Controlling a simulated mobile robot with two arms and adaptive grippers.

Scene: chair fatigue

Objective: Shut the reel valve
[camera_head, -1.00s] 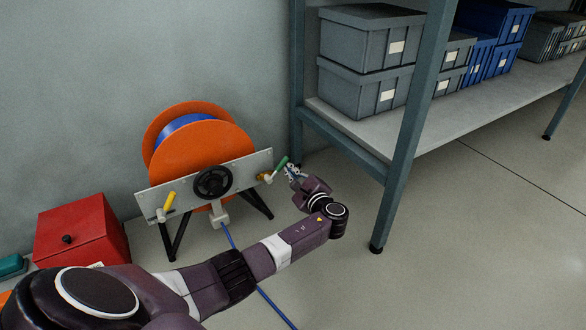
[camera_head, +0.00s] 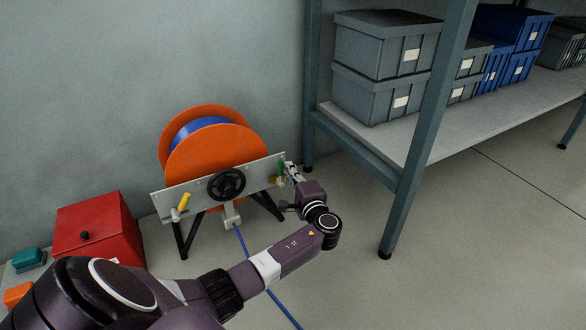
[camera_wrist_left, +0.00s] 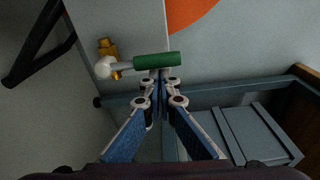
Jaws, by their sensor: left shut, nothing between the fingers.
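The hose reel (camera_head: 215,150) has orange discs with a blue hose wound between them. A black handwheel (camera_head: 227,185) sits at the middle of its pale front plate (camera_head: 203,190). A green-handled lever valve (camera_head: 281,170) is at the plate's right end, its handle roughly upright. In the left wrist view the green handle (camera_wrist_left: 157,60) joins a white ball and brass fitting (camera_wrist_left: 108,50). A yellow-handled lever (camera_head: 183,202) is at the left end, tilted. My left gripper (camera_head: 288,172) is shut and empty, its tips at the green handle's side, seemingly touching it. My right gripper is out of view.
A metal shelf with grey bins (camera_head: 380,45) and blue bins (camera_head: 510,40) stands to the right; its front post (camera_head: 425,140) is close to my left arm. A red box (camera_head: 97,232) is at the left. The blue hose (camera_head: 270,285) runs along the floor.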

